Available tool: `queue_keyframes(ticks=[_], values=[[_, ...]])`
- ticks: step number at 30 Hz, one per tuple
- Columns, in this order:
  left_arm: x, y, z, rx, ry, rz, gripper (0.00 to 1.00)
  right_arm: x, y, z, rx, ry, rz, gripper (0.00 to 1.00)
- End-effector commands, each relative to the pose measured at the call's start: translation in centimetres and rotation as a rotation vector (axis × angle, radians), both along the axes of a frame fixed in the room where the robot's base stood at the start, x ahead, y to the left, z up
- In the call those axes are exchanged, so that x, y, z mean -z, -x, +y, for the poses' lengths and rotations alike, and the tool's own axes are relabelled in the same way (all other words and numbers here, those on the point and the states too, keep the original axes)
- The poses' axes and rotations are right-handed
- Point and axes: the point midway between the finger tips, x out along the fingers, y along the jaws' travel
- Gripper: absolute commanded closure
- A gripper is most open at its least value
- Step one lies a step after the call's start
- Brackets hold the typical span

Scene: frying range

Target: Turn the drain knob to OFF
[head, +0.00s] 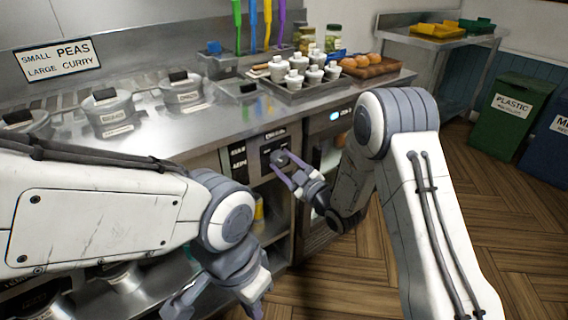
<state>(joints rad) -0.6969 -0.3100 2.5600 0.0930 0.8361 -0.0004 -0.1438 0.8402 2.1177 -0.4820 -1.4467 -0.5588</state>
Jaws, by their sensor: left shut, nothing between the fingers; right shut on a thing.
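The drain knob (280,157) is on the front panel below the steel counter, beside a dark plate (267,158). My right gripper (285,162) reaches the panel from the right and is shut on the knob. Its fingers hide most of the knob, so I cannot read its setting. My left gripper (215,304) is low at the bottom of the head view, in front of the lower shelf. It is shut and empty, away from the knob.
Lidded pots (109,112) line the counter (215,130) at left. A green plastic bin (508,115) is at right. The wooden floor (485,215) is clear.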

Motion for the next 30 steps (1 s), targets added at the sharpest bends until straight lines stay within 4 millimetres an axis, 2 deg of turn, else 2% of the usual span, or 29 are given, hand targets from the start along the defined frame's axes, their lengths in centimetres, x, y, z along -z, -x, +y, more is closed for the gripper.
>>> queue_keyframes(ticks=[2,3,4,5,17,30], values=[[0.0,0.0,0.0,0.0,0.0,0.0,1.0,0.1,0.0,-0.2,0.005,0.001,0.002,1.0],[0.0,0.0,0.0,0.0,0.0,0.0,1.0,0.1,0.0,-0.2,0.005,0.001,0.002,0.35],[0.0,0.0,0.0,0.0,0.0,0.0,1.0,0.1,0.0,-0.2,0.005,0.001,0.002,0.23],[0.0,0.0,0.0,0.0,0.0,0.0,1.0,0.1,0.0,-0.1,0.003,0.001,0.002,0.16],[0.0,0.0,0.0,0.0,0.0,0.0,1.0,0.1,0.5,-0.4,0.002,0.001,0.003,0.16],[0.1,0.0,0.0,0.0,0.0,0.0,1.0,0.4,6.9,-5.1,0.006,0.0,0.004,0.16]])
